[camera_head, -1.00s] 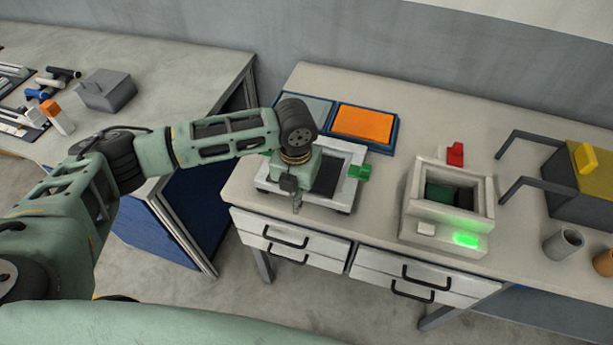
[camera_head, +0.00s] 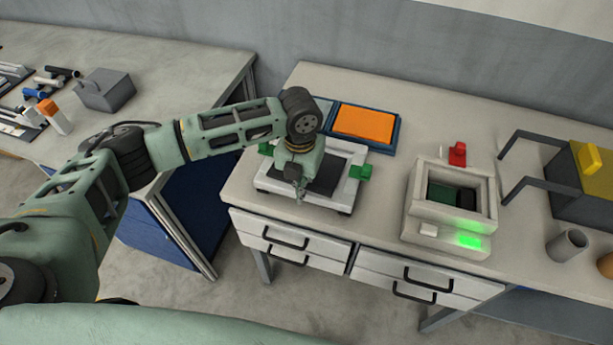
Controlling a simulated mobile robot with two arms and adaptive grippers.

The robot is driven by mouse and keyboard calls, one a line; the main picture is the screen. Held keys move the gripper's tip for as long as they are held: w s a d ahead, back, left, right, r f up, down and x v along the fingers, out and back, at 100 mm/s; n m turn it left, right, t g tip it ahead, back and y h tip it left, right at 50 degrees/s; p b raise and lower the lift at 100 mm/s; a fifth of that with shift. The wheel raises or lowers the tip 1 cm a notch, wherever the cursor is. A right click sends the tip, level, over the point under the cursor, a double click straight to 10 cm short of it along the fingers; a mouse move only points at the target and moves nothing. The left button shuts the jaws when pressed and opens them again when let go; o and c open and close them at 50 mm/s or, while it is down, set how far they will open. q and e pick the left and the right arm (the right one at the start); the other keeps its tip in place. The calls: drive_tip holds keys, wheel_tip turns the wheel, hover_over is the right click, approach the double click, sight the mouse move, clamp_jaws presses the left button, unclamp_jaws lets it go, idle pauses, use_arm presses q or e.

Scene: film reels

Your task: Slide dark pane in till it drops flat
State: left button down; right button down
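A white frame (camera_head: 353,185) lies on the middle bench, with a dark pane (camera_head: 326,178) within its opening. Whether the pane lies flat or is tilted is hard to tell. Green tabs stand at the frame's right side (camera_head: 362,172) and back left (camera_head: 265,149). My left gripper (camera_head: 300,194) points down over the left part of the frame, at or just above the pane. It hides part of the pane, and its fingers are too small to read. My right gripper is out of view.
Behind the frame lies a blue tray (camera_head: 392,137) with an orange pad (camera_head: 363,123). To the right stands a pale open box (camera_head: 415,212) with a lit green light (camera_head: 470,242) and a red tab (camera_head: 457,153). A grey cup (camera_head: 566,244) stands farther right.

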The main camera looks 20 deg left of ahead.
use_arm(q)
drive_tip(key=shift+w, duration=0.3)
drive_tip(key=shift+w+b, duration=0.55)
drive_tip(key=shift+w, duration=0.5)
drive_tip(key=shift+s+p, duration=0.25)
drive_tip(key=shift+p, duration=0.25)
drive_tip(key=shift+s+f, duration=0.15)
drive_tip(key=shift+s, duration=0.05)
drive_tip(key=shift+r+p, duration=1.1)
drive_tip(key=shift+p, duration=0.1)
drive_tip(key=shift+w, duration=0.1)
